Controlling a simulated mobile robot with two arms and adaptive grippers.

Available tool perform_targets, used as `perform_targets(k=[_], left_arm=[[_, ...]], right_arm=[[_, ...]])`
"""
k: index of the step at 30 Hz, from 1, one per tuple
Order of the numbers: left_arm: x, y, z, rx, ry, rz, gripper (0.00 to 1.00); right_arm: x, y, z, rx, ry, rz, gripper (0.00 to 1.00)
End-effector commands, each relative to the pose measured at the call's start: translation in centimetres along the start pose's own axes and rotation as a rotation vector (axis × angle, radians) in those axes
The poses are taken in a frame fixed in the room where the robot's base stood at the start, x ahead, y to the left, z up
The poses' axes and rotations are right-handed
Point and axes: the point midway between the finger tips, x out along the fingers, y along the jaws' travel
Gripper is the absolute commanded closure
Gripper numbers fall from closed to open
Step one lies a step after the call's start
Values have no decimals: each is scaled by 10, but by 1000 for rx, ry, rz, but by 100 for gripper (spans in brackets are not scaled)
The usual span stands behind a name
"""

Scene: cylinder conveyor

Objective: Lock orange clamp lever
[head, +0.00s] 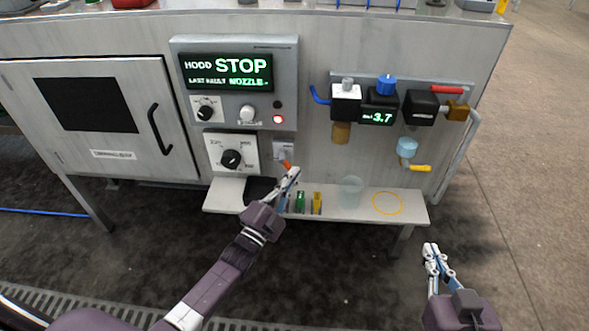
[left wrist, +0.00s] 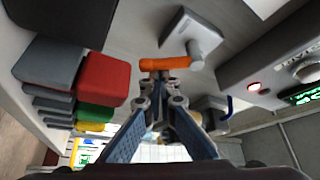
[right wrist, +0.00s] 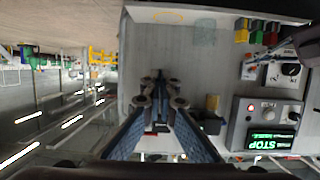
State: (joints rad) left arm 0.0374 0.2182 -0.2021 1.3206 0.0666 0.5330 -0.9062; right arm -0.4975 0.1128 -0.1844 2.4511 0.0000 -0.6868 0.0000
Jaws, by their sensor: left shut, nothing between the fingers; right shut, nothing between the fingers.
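The orange clamp lever (head: 286,164) sticks out from a small grey clamp bracket (head: 284,150) on the cabinet front, below the control panel. In the left wrist view the lever (left wrist: 165,64) lies across the picture, joined at its right end to a grey pivot post (left wrist: 203,45). My left gripper (head: 294,173) is shut and empty, with its fingertips (left wrist: 159,82) right at the lever; I cannot tell whether they touch it. My right gripper (head: 431,250) is shut and empty, low at the right, away from the lever; its fingertips show in the right wrist view (right wrist: 160,82).
Below the lever a shelf (head: 335,212) holds a green block (head: 300,202), a yellow block (head: 317,203), a clear cup (head: 350,191) and a yellow ring outline (head: 388,203). A dial box (head: 231,154) is left of the clamp. Valves and pipes (head: 400,105) are at the right.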

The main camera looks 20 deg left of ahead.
Motion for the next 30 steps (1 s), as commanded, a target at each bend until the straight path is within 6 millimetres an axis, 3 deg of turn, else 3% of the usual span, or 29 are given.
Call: perform_targets(k=[8, 16, 17, 26, 30], left_arm=[[-3, -3, 5, 128, -2, 76, 100], [-6, -3, 11, 253, -2, 149, 100], [-6, -3, 11, 267, -2, 157, 100], [-10, -4, 17, 396, -1, 233, 100], [-11, -4, 20, 446, -2, 263, 100]], right_arm=[[-43, 13, 96, 3, -457, 27, 100], [-130, 22, 171, 17, -907, 53, 100], [-141, 22, 177, 19, -955, 55, 100], [-145, 22, 158, 19, -948, 54, 100], [-129, 22, 182, 19, -965, 51, 100]])
